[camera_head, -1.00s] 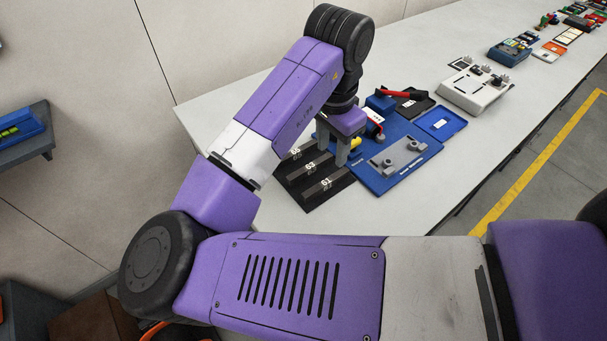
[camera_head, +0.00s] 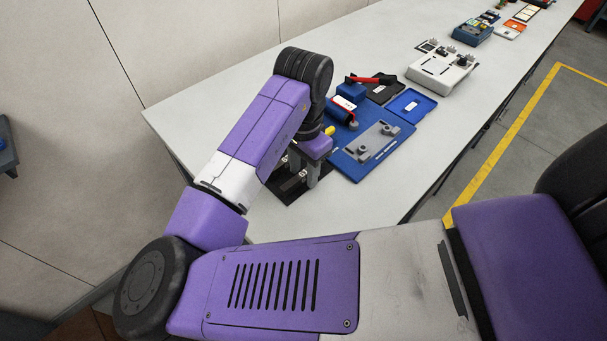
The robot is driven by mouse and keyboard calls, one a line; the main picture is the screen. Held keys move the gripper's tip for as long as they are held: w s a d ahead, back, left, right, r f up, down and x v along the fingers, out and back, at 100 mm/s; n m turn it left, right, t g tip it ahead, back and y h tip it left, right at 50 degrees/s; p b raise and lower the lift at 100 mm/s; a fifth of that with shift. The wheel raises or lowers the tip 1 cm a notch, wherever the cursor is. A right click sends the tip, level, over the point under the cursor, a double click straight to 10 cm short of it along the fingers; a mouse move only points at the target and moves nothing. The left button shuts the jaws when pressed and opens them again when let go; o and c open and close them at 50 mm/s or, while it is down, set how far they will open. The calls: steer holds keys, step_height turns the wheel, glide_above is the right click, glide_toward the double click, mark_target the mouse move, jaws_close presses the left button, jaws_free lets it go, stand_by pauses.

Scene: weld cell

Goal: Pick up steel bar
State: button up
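The steel bars (camera_head: 289,184) lie on a black mat (camera_head: 290,199) at the near left end of the white bench. Only small grey parts of them show. My forearm and gripper hide the rest, and their labels cannot be read. My gripper (camera_head: 304,178) points down over the mat, its two grey fingers apart with a gap between them. The fingertips are low, close to the mat. Whether a bar lies between them or touches them cannot be told.
Right of the mat is a blue board (camera_head: 348,170) with a grey fixture (camera_head: 374,142). A white device (camera_head: 440,70) stands farther back. The bench front strip is clear.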

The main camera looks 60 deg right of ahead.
jaws_close()
stand_by(1.4)
